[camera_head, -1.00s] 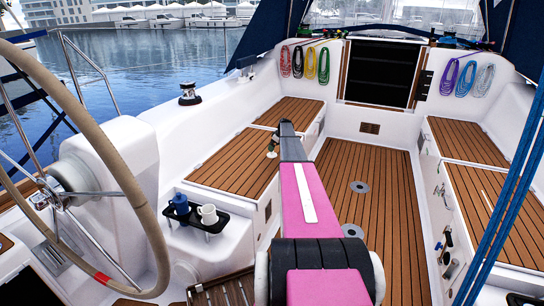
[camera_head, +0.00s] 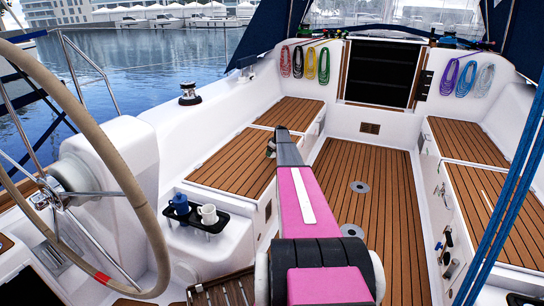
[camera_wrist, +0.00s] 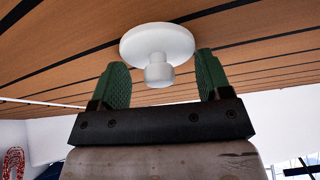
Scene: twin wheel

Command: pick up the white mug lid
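The white mug lid (camera_wrist: 157,46) is a round disc with a knob, shown against teak slats in the wrist view. Its knob points toward my gripper. My gripper (camera_wrist: 162,62) is open, with one green finger on each side of the knob in the picture. Gaps show between the knob and both fingers, and nothing is held. Whether the fingertips reach the knob's depth I cannot tell. In the head view my gripper (camera_head: 271,150) is mostly hidden by my arm over the left bench, and the lid cannot be made out there.
A white mug (camera_head: 208,214) and a blue lidded container (camera_head: 180,203) stand in a black holder (camera_head: 226,218) beside the steering wheel (camera_head: 135,195). The left teak bench (camera_head: 225,172) looks clear around my gripper. The cockpit floor (camera_head: 375,200) is open to the right.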

